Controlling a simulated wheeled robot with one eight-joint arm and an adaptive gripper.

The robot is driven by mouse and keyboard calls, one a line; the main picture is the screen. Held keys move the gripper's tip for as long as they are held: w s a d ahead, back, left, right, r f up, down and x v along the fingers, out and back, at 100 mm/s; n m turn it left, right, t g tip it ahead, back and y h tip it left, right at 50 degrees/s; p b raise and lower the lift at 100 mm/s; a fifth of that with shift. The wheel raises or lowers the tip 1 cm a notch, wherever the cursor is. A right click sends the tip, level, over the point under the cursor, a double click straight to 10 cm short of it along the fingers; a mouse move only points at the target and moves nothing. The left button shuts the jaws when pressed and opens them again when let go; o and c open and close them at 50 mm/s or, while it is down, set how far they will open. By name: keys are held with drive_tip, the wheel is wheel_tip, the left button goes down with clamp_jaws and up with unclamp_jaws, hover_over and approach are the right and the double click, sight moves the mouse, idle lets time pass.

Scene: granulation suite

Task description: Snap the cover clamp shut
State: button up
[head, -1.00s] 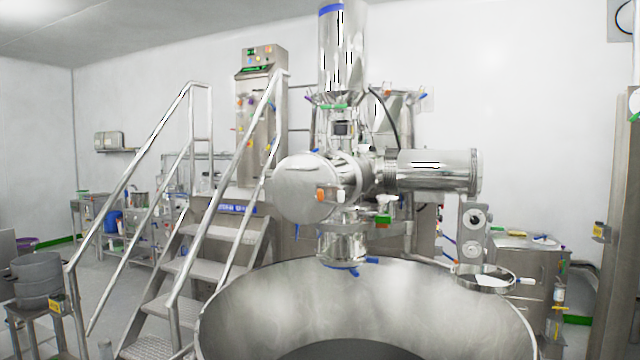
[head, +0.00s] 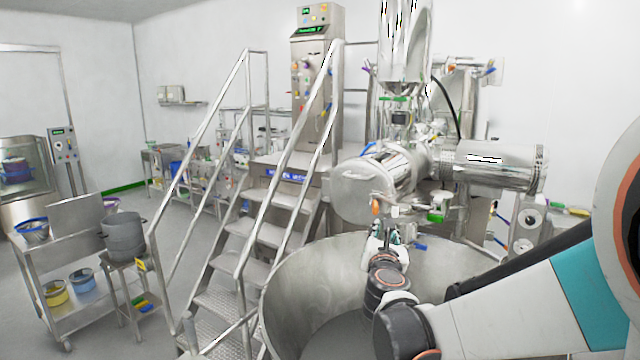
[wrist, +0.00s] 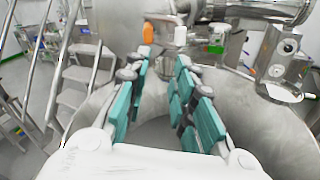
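A steel cylinder with a round front cover (head: 365,192) is part of the machine above the big steel bowl. An orange handle (head: 375,206) sits at its lower edge; the orange handle (wrist: 148,33) also shows in the wrist view, with a white handle (wrist: 180,36) beside it. I cannot tell which of these is the cover clamp, or whether it is latched. My gripper (wrist: 163,60) is open and empty, its teal-padded fingers apart and pointing toward the two handles. In the head view my gripper (head: 386,234) is just below the cylinder, over the bowl, partly hidden by my wrist.
The large steel bowl (head: 290,290) lies below my arm. Steel stairs with rails (head: 245,235) stand to the left. A green-handled part (head: 436,216) and a horizontal cylinder (head: 490,165) are on the right. A cart (head: 60,265) and pots stand at far left.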

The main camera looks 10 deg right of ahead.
sight(375, 208)
drive_tip(key=w+d+n, duration=0.1)
drive_tip(key=w, duration=0.4)
drive_tip(key=w+d+r+n+p, duration=0.1)
drive_tip(key=w+d, duration=0.1)
drive_tip(key=w, duration=0.3)
drive_tip(key=w+d+n+t+p, duration=0.1)
drive_tip(key=w, duration=0.4)
drive_tip(key=shift+d+r+y, duration=0.2)
drive_tip(key=shift+r+y, duration=0.1)
clamp_jaws()
